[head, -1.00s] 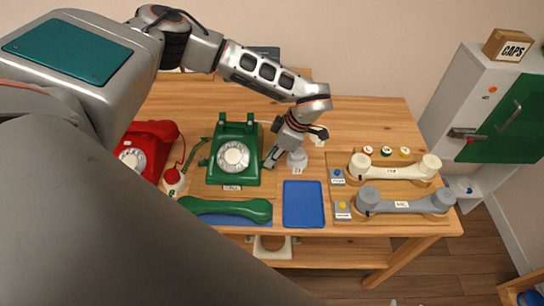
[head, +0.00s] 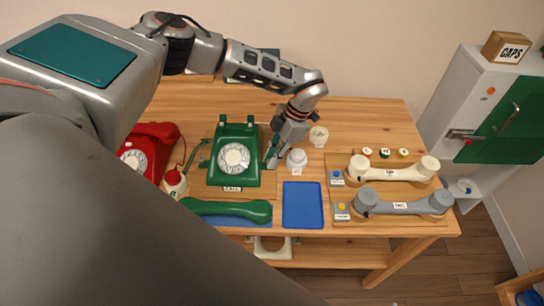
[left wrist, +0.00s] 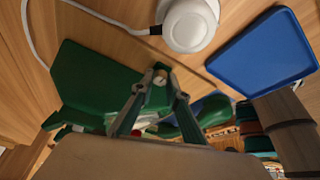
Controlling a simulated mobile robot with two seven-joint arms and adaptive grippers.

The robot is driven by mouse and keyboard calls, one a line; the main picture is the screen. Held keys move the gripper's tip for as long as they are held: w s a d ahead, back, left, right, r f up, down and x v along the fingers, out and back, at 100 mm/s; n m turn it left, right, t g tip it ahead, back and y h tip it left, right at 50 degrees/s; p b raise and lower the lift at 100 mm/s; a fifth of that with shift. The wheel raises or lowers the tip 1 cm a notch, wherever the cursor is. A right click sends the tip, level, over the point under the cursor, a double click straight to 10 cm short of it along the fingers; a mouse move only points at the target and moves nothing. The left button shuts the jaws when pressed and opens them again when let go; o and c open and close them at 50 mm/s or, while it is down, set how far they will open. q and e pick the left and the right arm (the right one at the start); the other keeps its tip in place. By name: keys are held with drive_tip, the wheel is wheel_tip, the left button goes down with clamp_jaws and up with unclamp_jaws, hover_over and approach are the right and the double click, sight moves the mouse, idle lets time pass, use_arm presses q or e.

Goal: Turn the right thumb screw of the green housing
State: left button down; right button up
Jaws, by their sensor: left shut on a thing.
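The green housing (head: 222,170) is a green dial telephone body with a pale dial, standing left of the table's middle. In the left wrist view, its green side (left wrist: 90,75) fills the left part. My left gripper (head: 268,161) is low at the housing's right side. In the left wrist view, its fingertips (left wrist: 159,76) are closed together around a small pale thumb screw (left wrist: 158,80) beside the housing. The fingers cover most of the screw, so I cannot tell its turn angle. In the head view the screw is hidden. My right gripper is not in view.
A white round-topped object (head: 297,160) stands just right of my left gripper, with a white cup (head: 318,136) behind it. A blue tray (head: 302,205) lies in front. A green handset (head: 230,211) lies before the housing. A red telephone (head: 150,140) stands left.

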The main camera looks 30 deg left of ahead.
use_arm(q)
drive_tip(key=shift+n, duration=0.7)
drive_tip(key=c, duration=2)
unclamp_jaws()
drive_tip(key=shift+o, duration=0.2)
drive_tip(key=v, duration=0.8)
drive_tip(key=shift+w+a, duration=0.1)
drive_tip(key=shift+a, duration=0.05)
